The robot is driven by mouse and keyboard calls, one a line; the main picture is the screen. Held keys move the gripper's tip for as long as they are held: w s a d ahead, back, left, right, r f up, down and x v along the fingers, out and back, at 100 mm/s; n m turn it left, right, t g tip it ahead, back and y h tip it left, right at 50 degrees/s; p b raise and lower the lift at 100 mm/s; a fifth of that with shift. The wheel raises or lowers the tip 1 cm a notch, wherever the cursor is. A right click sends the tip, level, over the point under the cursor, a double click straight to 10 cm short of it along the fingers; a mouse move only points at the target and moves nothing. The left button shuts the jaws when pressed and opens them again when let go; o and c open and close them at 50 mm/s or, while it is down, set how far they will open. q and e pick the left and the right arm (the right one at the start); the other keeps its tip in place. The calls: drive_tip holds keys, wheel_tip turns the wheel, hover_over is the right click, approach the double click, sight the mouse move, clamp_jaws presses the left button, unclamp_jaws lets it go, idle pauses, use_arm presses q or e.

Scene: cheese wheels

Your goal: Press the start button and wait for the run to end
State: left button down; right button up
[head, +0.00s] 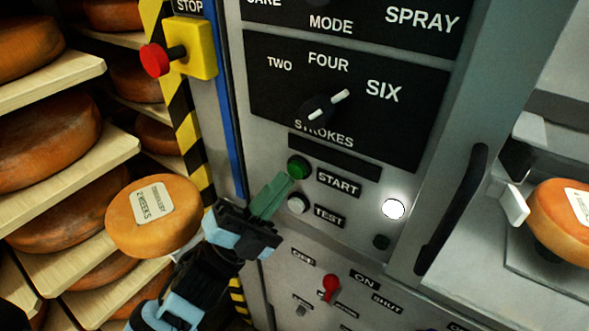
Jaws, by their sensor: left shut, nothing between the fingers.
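The green start button (298,167) sits on the grey control panel (345,235), just left of the START label. My left gripper (284,182) is shut, with nothing between its green fingers. Its fingertips are at the lower left edge of the start button; I cannot tell whether they touch it or whether the button is pressed in. A round white lamp (393,209) to the right of the label looks bright. My right gripper is not in view.
A red stop button (156,60) sticks out from a yellow box at upper left. Shelves with orange cheese wheels (152,216) fill the left. A dark door handle (452,210) stands at right.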

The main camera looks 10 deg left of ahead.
use_arm(q)
drive_tip(key=shift+w+d, duration=0.15)
drive_tip(key=shift+w, duration=0.15)
idle(0.4)
